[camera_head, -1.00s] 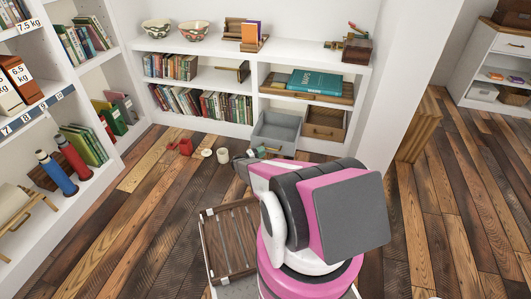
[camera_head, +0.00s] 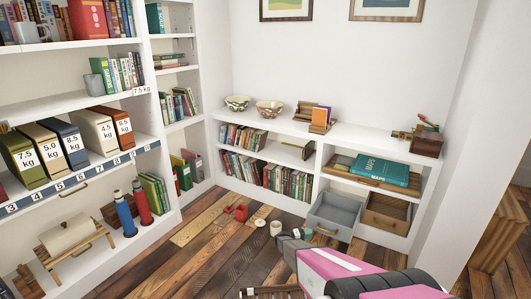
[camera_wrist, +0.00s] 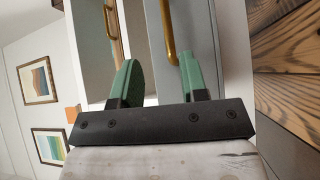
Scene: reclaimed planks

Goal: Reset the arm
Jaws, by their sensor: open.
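My gripper (camera_wrist: 157,80) shows in the wrist view with its two green fingers spread apart. In the head view my pink, white and black arm fills the bottom right. The gripper end (camera_head: 296,240) shows there as a small dark and green shape in front of the low shelf, and its fingers are too small to judge.
A grey bin (camera_head: 333,217) and a wooden bin (camera_head: 386,213) sit low in the white shelf. Weight-labelled binders (camera_head: 62,146) fill the left shelf. The floor at left centre is clear.

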